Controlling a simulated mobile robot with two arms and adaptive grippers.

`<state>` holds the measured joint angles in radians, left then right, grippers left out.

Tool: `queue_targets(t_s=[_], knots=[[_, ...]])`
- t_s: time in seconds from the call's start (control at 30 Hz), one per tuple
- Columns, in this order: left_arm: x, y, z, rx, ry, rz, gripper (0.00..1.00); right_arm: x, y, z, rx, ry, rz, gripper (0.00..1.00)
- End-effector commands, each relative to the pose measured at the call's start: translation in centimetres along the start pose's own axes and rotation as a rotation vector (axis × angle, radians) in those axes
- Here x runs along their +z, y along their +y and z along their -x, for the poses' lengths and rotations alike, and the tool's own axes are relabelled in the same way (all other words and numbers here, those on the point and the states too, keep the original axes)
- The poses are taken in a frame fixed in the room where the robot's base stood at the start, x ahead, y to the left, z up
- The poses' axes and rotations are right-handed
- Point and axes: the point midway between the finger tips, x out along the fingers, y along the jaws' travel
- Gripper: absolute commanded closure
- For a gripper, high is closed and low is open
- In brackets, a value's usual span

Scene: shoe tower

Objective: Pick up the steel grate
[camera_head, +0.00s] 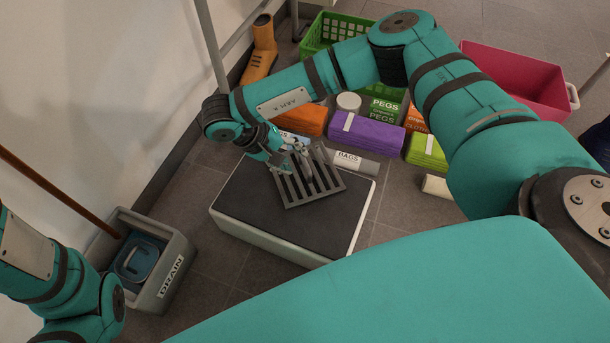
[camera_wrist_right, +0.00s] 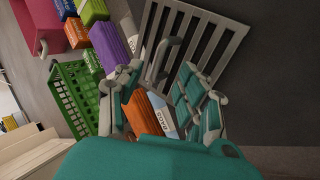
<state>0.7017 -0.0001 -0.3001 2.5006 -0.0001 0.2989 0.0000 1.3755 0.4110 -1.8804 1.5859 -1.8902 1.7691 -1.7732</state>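The steel grate (camera_head: 331,186) is a grey slatted square with a raised handle (camera_wrist_right: 165,60). It lies over the dark top of a low white box (camera_head: 285,243), and its far edge reaches past the box's far edge. I cannot tell whether it rests flat on the box. My right gripper (camera_head: 291,153) is at the grate's far left part. In the right wrist view its fingers (camera_wrist_right: 160,88) are spread, with the handle ahead between them and no clear contact. My left arm shows at lower left, but its gripper is out of view.
A grey bucket marked DRAIN (camera_head: 176,277) stands at left with a brown pole by it. Behind the box are orange (camera_head: 304,119), purple (camera_head: 366,133) and green packs, a BAGS roll (camera_head: 352,161), a green basket (camera_head: 333,31) and a pink tub (camera_head: 520,80). A wall is at left.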

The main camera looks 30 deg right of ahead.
Motion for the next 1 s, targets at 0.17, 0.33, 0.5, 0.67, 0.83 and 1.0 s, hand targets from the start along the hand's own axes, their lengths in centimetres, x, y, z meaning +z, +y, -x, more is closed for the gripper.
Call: queue_targets(t_s=[0.17, 0.33, 0.5, 0.67, 0.83, 1.0], knots=[[-0.2, 0.1, 0.6, 0.000, 0.000, 0.000, 0.00, 0.0, -0.1, -0.9, -0.002, 0.000, 0.000, 0.61], [-0.8, 0.5, 2.2, 0.000, 0.001, 0.000, 0.00, -0.1, -0.1, -2.5, -0.001, -0.001, -0.002, 0.61], [-1.6, 0.9, 4.5, 0.001, 0.002, 0.000, 0.00, -0.1, -0.1, -5.0, -0.001, -0.001, -0.002, 0.61], [-1.8, 1.1, 5.1, 0.000, -0.001, 0.001, 0.00, -0.1, 0.2, -6.0, -0.003, 0.001, 0.000, 0.61], [-1.7, 1.0, 4.9, 0.000, -0.001, 0.001, 0.00, -0.1, 0.3, -5.8, -0.002, 0.001, 0.000, 0.61], [-1.7, 1.0, 4.9, 0.000, -0.001, 0.001, 0.00, -0.1, 0.3, -5.8, -0.002, 0.000, 0.000, 0.82]])
